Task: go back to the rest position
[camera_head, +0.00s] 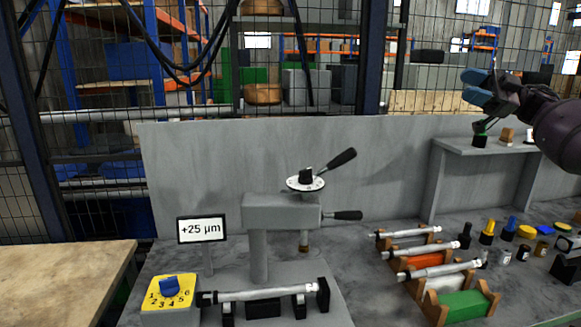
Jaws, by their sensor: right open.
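My right gripper (479,88) is at the upper right, raised above the small grey shelf. Its two blue fingertips point left and stand apart, with nothing between them. My dark right forearm comes in from the right edge. My left gripper is not in view. The grinder model (282,212) stands in the middle of the bench with a white dial (305,184) and two black-handled levers. A shaft (262,293) lies across its front supports. A sign (201,229) reads +25 µm.
A yellow selector box (168,294) with a blue knob sits front left. Racks (417,252) with several shafts stand on the right. Small bottles and coloured pieces lie farther right. The shelf (470,147) holds small items. A wooden table (60,275) is at left.

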